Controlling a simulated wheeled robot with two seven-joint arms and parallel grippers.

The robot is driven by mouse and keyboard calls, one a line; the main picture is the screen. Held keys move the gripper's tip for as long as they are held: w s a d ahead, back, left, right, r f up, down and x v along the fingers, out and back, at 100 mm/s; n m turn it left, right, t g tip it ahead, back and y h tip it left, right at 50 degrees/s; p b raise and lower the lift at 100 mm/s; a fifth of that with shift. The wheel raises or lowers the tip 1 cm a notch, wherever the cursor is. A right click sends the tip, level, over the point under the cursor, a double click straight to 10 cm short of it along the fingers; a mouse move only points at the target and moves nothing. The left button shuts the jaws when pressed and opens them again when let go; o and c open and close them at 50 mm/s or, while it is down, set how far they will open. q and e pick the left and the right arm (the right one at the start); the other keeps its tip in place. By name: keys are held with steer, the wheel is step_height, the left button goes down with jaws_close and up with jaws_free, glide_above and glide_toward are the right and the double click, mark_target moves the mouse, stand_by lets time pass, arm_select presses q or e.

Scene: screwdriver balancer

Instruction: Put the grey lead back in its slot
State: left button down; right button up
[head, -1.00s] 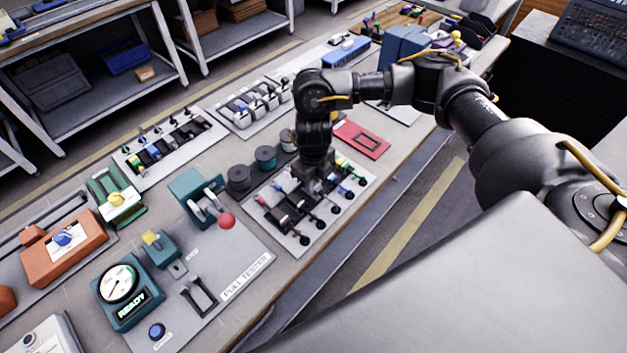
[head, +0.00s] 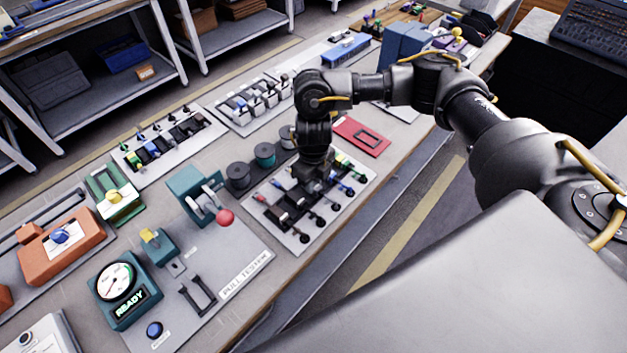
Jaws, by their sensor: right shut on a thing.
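My right gripper (head: 316,184) points down into the middle of the near lead rack (head: 330,232), a pale plate with several short leads lying in slots. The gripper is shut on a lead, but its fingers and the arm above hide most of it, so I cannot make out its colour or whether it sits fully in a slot. Leads with red, black, green and blue parts show on either side, with black round ends towards the front edge. My left gripper is not in view.
The pull tester (head: 225,285) with its red-knobbed lever (head: 225,218) stands left of the rack. Several spools, including a teal one (head: 265,155), stand behind it. A red frame (head: 362,137) lies to the right. Two more lead racks (head: 172,143) (head: 252,102) lie farther back.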

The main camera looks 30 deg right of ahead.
steer(key=o, duration=1)
step_height(320, 180, up, 11)
steer(key=shift+f, duration=0.1)
stand_by(0.3)
